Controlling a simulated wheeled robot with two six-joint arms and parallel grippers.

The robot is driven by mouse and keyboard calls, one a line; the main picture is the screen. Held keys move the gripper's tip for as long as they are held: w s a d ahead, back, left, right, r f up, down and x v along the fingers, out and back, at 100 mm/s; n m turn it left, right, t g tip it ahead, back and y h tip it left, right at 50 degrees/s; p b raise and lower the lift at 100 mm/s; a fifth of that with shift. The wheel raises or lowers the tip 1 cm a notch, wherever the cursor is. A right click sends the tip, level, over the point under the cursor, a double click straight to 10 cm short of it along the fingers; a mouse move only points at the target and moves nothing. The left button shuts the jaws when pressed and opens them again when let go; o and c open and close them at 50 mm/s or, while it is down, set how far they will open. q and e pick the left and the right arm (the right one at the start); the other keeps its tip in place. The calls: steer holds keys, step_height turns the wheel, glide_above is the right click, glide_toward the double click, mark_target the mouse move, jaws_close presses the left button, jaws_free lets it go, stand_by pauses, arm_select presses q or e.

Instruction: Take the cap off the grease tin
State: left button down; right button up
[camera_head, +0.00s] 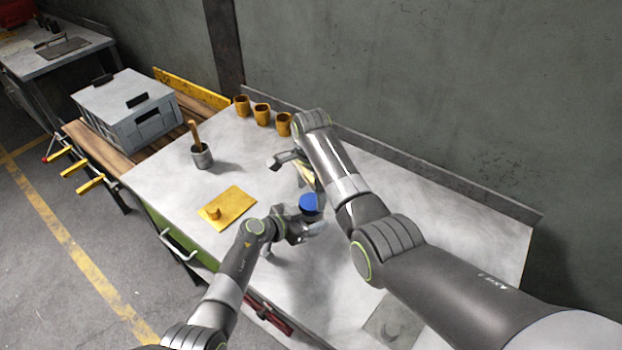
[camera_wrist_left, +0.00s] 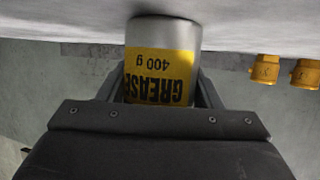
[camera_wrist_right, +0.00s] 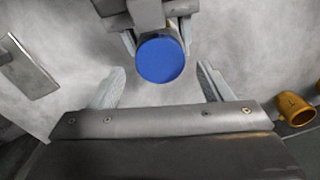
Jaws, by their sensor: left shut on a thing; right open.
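The grease tin (camera_wrist_left: 160,70) is a silver can with a yellow label reading GREASE 400 g. It stands on the bench and appears upside down in the left wrist view. Its blue cap (camera_wrist_right: 160,59) is on top, and it also shows in the head view (camera_head: 309,203). My left gripper (camera_head: 300,230) is shut on the tin's body from the side. My right gripper (camera_wrist_right: 160,85) is open and empty, with its two fingers apart on either side just short of the cap. In the head view my right arm partly hides the area behind the tin.
A yellow plate (camera_head: 236,203) with a small knob lies left of the tin. A grey cup (camera_head: 202,158) holding a wooden-handled tool stands behind it. Several yellow cups (camera_head: 262,114) line the back edge. A grey plate (camera_head: 392,318) lies at the front right.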

mark_target(311, 201)
steer(key=shift+f, duration=1.55)
steer(key=c, duration=1)
steer(key=n, duration=1)
steer(key=o, duration=1.1)
